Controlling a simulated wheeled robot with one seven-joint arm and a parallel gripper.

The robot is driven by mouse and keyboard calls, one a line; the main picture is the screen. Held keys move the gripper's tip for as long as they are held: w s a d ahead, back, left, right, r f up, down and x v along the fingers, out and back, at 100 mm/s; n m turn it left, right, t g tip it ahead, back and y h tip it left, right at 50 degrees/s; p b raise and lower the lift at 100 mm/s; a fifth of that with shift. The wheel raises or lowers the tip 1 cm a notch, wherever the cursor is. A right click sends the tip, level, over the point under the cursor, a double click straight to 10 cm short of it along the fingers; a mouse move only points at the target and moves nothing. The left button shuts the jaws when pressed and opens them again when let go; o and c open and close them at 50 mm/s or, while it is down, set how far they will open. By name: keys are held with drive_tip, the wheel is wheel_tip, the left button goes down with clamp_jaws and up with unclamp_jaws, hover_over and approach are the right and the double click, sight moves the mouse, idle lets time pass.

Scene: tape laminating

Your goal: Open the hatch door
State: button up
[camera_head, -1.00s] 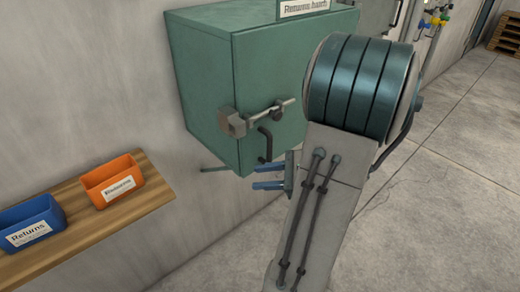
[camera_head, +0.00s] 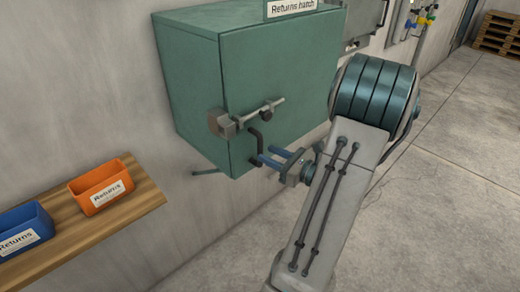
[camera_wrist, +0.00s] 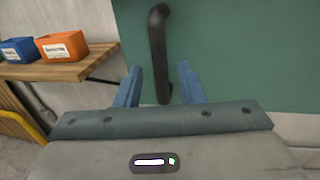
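The green returns hatch (camera_head: 275,80) is mounted on the wall, and its door is closed. A dark bent handle (camera_head: 256,148) is on the door near its lower left edge; in the wrist view the handle (camera_wrist: 158,50) stands upright. A grey latch with a bar (camera_head: 245,117) sits just above it on the door. My gripper (camera_head: 262,157) is at the handle's lower end. In the wrist view my gripper (camera_wrist: 160,85) is open, with blue fingers on either side of the handle and gaps between them and it.
A wooden shelf (camera_head: 150,192) on the left wall holds an orange bin (camera_head: 100,189) and a blue bin (camera_head: 24,228). A thin rod (camera_head: 207,171) juts out below the hatch's left side. The concrete floor on the right is clear up to distant pallets (camera_head: 503,32).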

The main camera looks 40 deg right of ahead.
sight(262, 152)
drive_tip(key=shift+x, duration=2.05)
clamp_jaws()
